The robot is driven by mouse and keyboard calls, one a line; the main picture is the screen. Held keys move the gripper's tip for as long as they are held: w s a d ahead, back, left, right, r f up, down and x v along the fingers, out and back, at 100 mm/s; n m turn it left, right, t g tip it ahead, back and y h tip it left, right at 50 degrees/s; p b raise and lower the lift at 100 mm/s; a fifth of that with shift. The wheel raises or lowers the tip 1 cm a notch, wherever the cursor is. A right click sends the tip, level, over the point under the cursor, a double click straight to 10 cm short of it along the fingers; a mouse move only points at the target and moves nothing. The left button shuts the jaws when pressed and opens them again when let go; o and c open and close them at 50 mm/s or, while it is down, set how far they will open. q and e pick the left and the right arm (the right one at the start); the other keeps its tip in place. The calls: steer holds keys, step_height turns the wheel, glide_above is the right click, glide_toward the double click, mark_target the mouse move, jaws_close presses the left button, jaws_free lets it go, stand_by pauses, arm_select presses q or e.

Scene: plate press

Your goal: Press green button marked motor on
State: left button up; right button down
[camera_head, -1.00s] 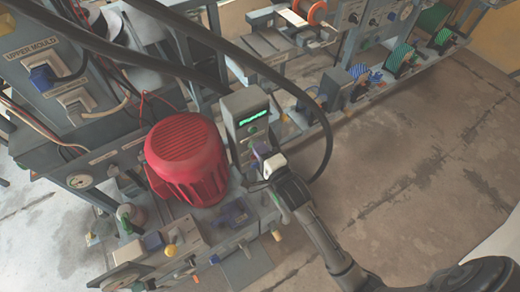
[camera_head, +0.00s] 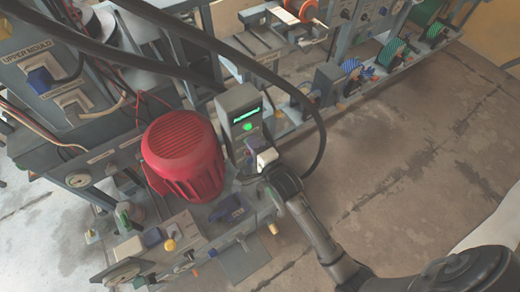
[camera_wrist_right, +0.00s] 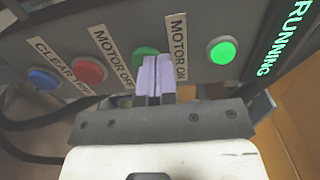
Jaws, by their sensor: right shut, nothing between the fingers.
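The green button (camera_wrist_right: 146,52) by the MOTOR ON label (camera_wrist_right: 177,45) is mostly hidden behind my right gripper's fingertips in the right wrist view. My right gripper (camera_wrist_right: 154,76) is shut and empty, its purple fingers pointing at the button. I cannot tell whether they touch it. In the head view, the right gripper (camera_head: 252,145) is at the front of the grey control box (camera_head: 238,100). A round green light (camera_wrist_right: 221,51) is lit beside a display (camera_wrist_right: 284,38) reading RUNNING. My left gripper is not in view.
A red button (camera_wrist_right: 88,70) and a blue button (camera_wrist_right: 43,78) sit on the same panel, left of the fingers. A red motor (camera_head: 183,150) stands left of the box. A black cable (camera_head: 318,140) loops close to the right. Open floor (camera_head: 420,150) lies right.

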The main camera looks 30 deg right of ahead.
arm_select(q)
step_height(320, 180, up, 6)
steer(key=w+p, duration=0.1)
steer(key=p, duration=0.5)
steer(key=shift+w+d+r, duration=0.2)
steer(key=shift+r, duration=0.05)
arm_select(e)
steer(key=s, duration=1.4)
steer(key=shift+a, duration=0.1)
